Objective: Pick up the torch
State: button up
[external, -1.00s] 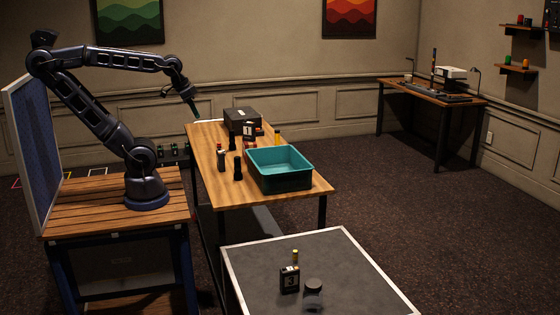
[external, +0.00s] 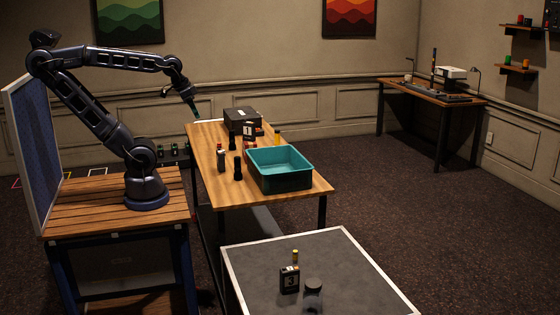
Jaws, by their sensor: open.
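Two small black upright objects, one nearer (external: 237,169) and one farther back (external: 232,142), stand on the wooden table left of the teal bin. Either could be the torch; they are too small to tell. My gripper (external: 195,111) hangs over the far left end of the table, pointing down and slightly right. It is open and apart from both black objects. Its fingers are small and dark here.
The teal bin (external: 264,182) takes up the near right of the wooden table (external: 230,196). A dark box (external: 241,120) and a black number block (external: 249,133) stand behind. A grey-black canister (external: 221,160) stands close left of the nearer black object.

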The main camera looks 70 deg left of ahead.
jog(key=w+a+f+m+t+y, duration=0.2)
jog(key=w+a+f, duration=0.3)
jog(key=w+a, duration=0.55)
jog(key=w+a+f+m+t+y, duration=0.1)
jog(key=w+a+f+t+y, duration=0.1)
jog(key=w+a+f, duration=0.65)
jog(key=m+t+h, duration=0.4)
jog(key=h, duration=0.9)
send_near(237, 157)
jog(key=shift+f+x, duration=0.2)
jog(key=shift+x, duration=5)
jog(key=shift+s, duration=0.1)
